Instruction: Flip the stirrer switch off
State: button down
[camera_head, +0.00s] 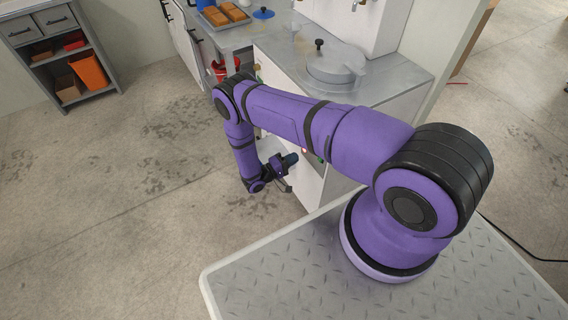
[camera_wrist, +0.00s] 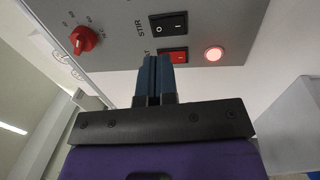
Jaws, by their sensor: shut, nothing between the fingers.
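The stirrer switch is a black rocker (camera_wrist: 168,24) marked STIR on a grey panel (camera_wrist: 118,22) in the wrist view. Its face carries white marks; I cannot tell surely which side is pressed. A red rocker (camera_wrist: 174,56) sits just below it, its label partly hidden. My gripper (camera_wrist: 153,60) is shut and empty, with its fingertips just below the black rocker and covering the left edge of the red one. I cannot tell whether the fingers touch the panel. In the head view my gripper (camera_head: 289,161) is low beside the white cabinet front, and the switches are hidden by my arm.
A red lamp (camera_wrist: 213,54) glows right of the red rocker. A red dial knob (camera_wrist: 83,39) is on the panel's left. In the head view, a round grey lid (camera_head: 337,66) sits on the cabinet top (camera_head: 402,78). The floor (camera_head: 120,190) left of my gripper is clear.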

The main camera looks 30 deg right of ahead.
jog(key=d, duration=0.6)
jog(key=shift+d+r, duration=0.3)
jog(key=shift+r, duration=0.15)
jog(key=shift+w, duration=0.1)
jog(key=shift+d, duration=0.1)
jog(key=shift+d+r+y, duration=0.2)
jog(key=shift+d+y, duration=0.15)
jog(key=shift+y, duration=0.15)
jog(key=shift+w, duration=0.1)
jog(key=a+r, duration=0.1)
jog(key=a, duration=1.3)
jog(key=shift+s+a+r, duration=0.25)
jog(key=shift+s, duration=0.1)
